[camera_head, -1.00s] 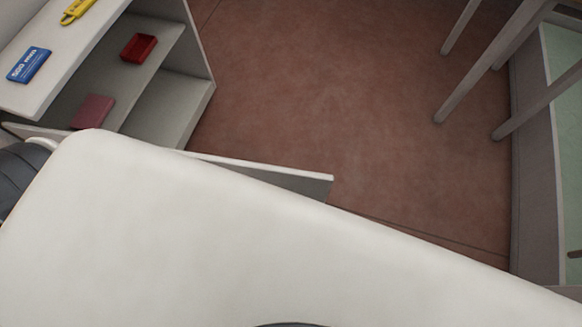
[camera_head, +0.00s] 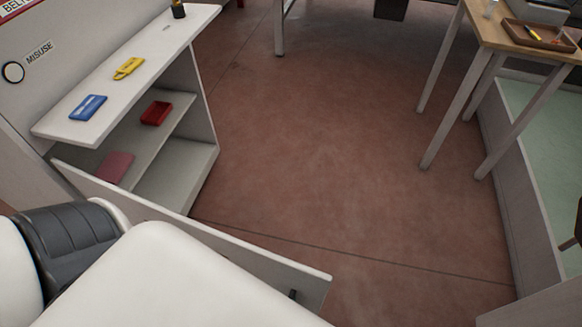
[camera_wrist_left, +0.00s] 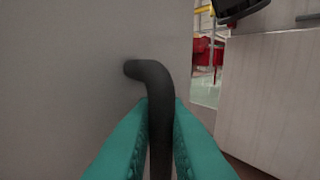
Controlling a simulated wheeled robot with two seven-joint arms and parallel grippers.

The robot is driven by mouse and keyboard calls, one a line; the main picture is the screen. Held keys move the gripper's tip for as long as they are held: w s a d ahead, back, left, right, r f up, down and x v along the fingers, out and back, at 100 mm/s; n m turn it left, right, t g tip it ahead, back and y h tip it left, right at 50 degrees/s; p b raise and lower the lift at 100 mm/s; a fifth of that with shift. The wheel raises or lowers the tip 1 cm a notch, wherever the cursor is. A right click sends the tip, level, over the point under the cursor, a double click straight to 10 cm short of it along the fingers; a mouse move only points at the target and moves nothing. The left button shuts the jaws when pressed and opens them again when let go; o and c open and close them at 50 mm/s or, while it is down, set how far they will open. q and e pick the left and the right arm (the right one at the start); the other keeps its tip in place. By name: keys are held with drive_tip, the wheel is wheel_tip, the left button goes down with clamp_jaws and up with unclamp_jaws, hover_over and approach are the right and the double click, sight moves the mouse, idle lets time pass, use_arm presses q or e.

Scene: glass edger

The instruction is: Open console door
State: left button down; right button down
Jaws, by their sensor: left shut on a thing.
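The console (camera_head: 215,95) is a light grey cabinet with shelves at the upper left of the head view. Its door (camera_head: 225,240) stands swung open, a pale panel reaching out toward the lower right; its inner shelves show. A dark handle stub shows near the door's free end (camera_head: 292,294). In the left wrist view, my left gripper (camera_wrist_left: 160,125) has teal fingers shut on the black bent handle (camera_wrist_left: 150,72) of the grey door panel (camera_wrist_left: 65,70). In the head view my white left arm hides the gripper and part of the door. My right gripper is out of view.
A blue box (camera_head: 88,107) and a yellow item (camera_head: 129,68) lie on the console top; a red tray (camera_head: 156,113) and a pink item (camera_head: 115,167) are inside. A wooden-topped table (camera_head: 495,38) stands right. The red-brown floor (camera_head: 340,130) between is clear.

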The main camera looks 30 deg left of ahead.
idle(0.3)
use_arm(q)
drive_tip(key=c, duration=1.8)
unclamp_jaws()
drive_tip(key=b+v, duration=0.2)
drive_tip(key=v, duration=1)
drive_tip(key=shift+f, duration=0.1)
